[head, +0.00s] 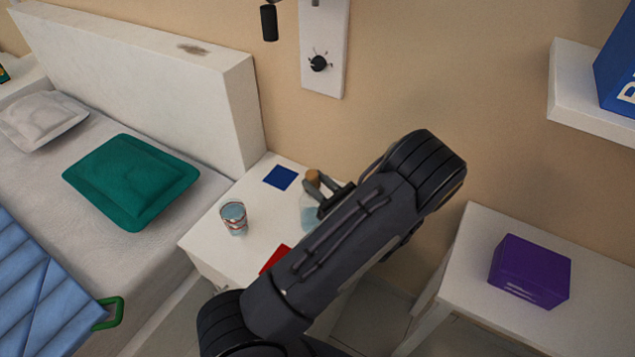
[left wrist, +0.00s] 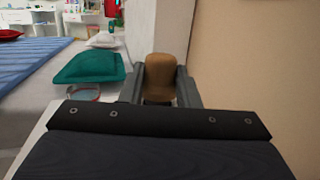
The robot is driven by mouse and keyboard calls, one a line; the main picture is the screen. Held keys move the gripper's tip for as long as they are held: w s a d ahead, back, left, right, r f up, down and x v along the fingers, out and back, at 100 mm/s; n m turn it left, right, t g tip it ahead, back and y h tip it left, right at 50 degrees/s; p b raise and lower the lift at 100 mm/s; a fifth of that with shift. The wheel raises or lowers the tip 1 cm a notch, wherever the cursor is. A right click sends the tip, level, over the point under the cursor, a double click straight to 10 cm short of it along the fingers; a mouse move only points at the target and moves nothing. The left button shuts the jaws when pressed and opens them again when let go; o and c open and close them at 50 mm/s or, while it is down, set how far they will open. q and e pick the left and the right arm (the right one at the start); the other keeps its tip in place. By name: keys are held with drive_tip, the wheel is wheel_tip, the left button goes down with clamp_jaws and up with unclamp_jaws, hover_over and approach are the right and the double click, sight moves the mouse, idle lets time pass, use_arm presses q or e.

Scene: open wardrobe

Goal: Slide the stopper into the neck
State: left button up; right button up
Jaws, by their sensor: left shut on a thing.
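The stopper (head: 312,177) is a brown cork. In the left wrist view the cork (left wrist: 160,72) stands upright between the two grey fingers. My left gripper (head: 324,191) is shut on it above the nightstand. A clear bottle (head: 308,216) with pale blue liquid stands on the nightstand just below the cork, partly hidden by my gripper and arm. The bottle's neck is hidden behind the fingers, so I cannot tell whether the cork is in it or just above it. My right gripper is not in view.
On the white nightstand (head: 207,239) are a glass of water (head: 234,218), a blue square (head: 281,177) and a red one (head: 273,259). A bed with a green pillow (head: 132,180) is at left. A purple box (head: 530,270) sits on a right-hand table (head: 470,250).

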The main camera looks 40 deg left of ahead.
use_arm(q)
drive_tip(key=shift+f+b, duration=0.3)
drive_tip(key=shift+f, duration=0.2)
drive_tip(key=o, duration=1.1)
drive_tip(key=v, duration=0.7)
drive_tip(key=shift+d, duration=0.4)
